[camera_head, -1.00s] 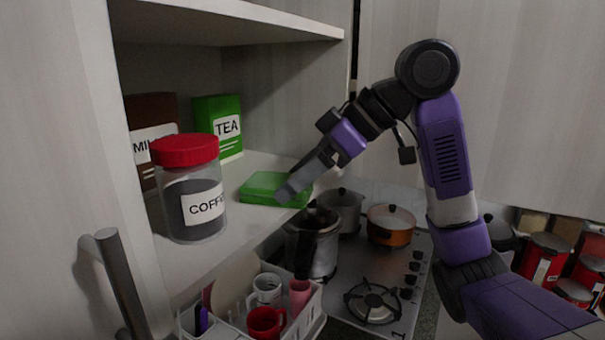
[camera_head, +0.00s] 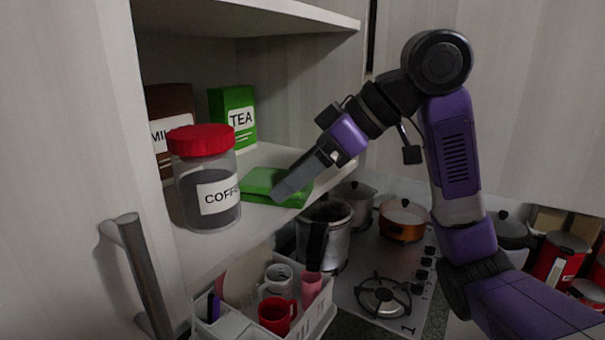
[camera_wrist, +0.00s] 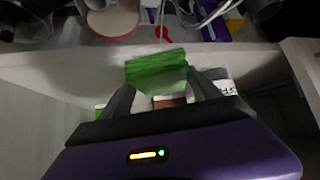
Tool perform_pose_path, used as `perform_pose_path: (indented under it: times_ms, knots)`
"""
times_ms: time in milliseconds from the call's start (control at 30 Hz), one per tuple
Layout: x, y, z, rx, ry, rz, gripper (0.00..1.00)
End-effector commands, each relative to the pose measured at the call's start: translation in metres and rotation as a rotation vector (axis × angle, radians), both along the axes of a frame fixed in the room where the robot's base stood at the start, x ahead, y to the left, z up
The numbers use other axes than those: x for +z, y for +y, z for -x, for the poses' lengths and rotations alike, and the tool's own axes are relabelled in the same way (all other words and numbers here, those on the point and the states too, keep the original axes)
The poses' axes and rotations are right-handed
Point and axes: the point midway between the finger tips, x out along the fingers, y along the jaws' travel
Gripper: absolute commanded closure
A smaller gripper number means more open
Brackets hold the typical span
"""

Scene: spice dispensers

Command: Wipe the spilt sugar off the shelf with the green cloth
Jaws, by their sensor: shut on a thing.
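The green cloth (camera_head: 262,184), folded into a flat pad, is on the shelf (camera_head: 262,221) near its front edge, right of the coffee jar. My gripper (camera_head: 281,191) reaches in from the right and is shut on the cloth. In the wrist view the cloth (camera_wrist: 157,68) shows between the two fingers of my gripper (camera_wrist: 160,88), near the shelf edge. I cannot make out spilt sugar in either view; the jar, cloth and gripper hide parts of the shelf.
The red-lidded coffee jar (camera_head: 206,180) stands close left of the cloth. A green tea box (camera_head: 236,118) and a brown box (camera_head: 170,122) stand behind. An upper shelf (camera_head: 240,16) is overhead. Below are a dish rack (camera_head: 322,322) with cups and a stove with pots (camera_head: 402,222).

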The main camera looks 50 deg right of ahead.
Motion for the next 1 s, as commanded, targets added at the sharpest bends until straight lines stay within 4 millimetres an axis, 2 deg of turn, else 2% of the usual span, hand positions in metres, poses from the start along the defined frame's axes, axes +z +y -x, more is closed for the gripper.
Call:
perform_pose_path:
  times_ms: [300,467,1000]
  knots:
    - [-0.002,0.004,-0.020,0.001,0.007,0.002,0.64]
    - [-0.001,0.003,-0.022,-0.001,0.007,0.002,0.64]
    - [0.002,-0.025,-0.027,-0.002,0.003,0.001,0.64]
